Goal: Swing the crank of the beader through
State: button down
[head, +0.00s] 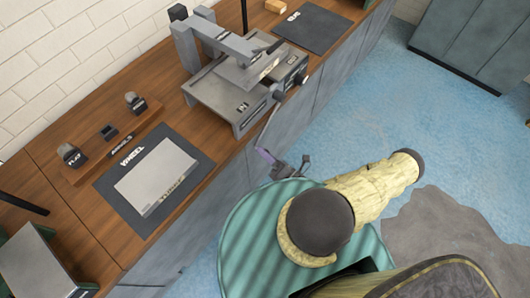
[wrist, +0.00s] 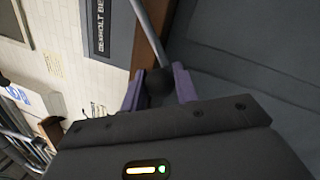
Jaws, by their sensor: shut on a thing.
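The beader (head: 225,95) is a grey machine with a raised arm on the wooden bench in the head view. Its crank (head: 267,127) shows as a thin rod hanging down past the bench's front edge. In the wrist view the crank rod (wrist: 150,32) comes down from the top to a dark round knob (wrist: 159,80). My gripper (wrist: 158,86) has purple fingers on either side of that knob and is shut on it. In the head view my gripper (head: 264,156) is small, at the rod's lower end, partly hidden by my arm.
A dark mat (head: 112,183) with a pale metal sheet (head: 158,184) lies on the bench at left. A wooden rack (head: 118,140) holds small dark blocks. Another dark mat (head: 312,30) lies beyond the beader. Blue floor (head: 365,110) is open right of the cabinets (head: 322,88).

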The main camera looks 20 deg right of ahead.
jog(key=c, duration=1.1)
grip_release()
jog(key=shift+r, duration=0.1)
jog(key=shift+s, duration=0.1)
jog(key=b+v, duration=0.4)
jog(key=v, duration=1.3)
jog(key=shift+s, duration=0.15)
